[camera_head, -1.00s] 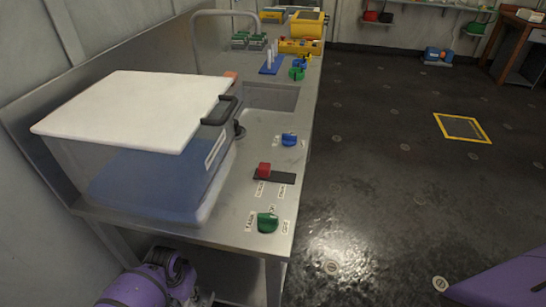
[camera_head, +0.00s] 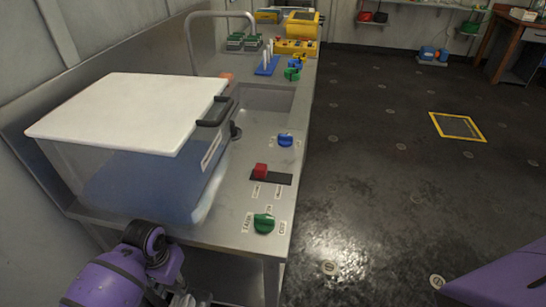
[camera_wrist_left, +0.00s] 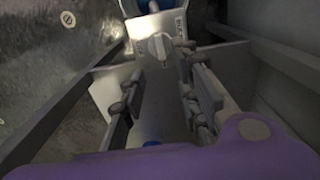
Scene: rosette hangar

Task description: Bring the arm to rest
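My left arm is purple and comes in at the lower left of the head view, in front of the steel bench (camera_head: 225,232) and below its front edge. Its gripper is mostly cut off by the bottom of that view. In the left wrist view my left gripper (camera_wrist_left: 160,75) has its two dark fingers apart, with nothing held between them. Beyond the fingers is a grey panel with a pale knob (camera_wrist_left: 158,46) and small labels. My right gripper is not in view.
On the bench stand a clear bin with a white lid (camera_head: 130,105), a green knob (camera_head: 264,222), a red block (camera_head: 261,170) on a dark strip, and a blue knob (camera_head: 285,140). A sink (camera_head: 265,97) lies behind.

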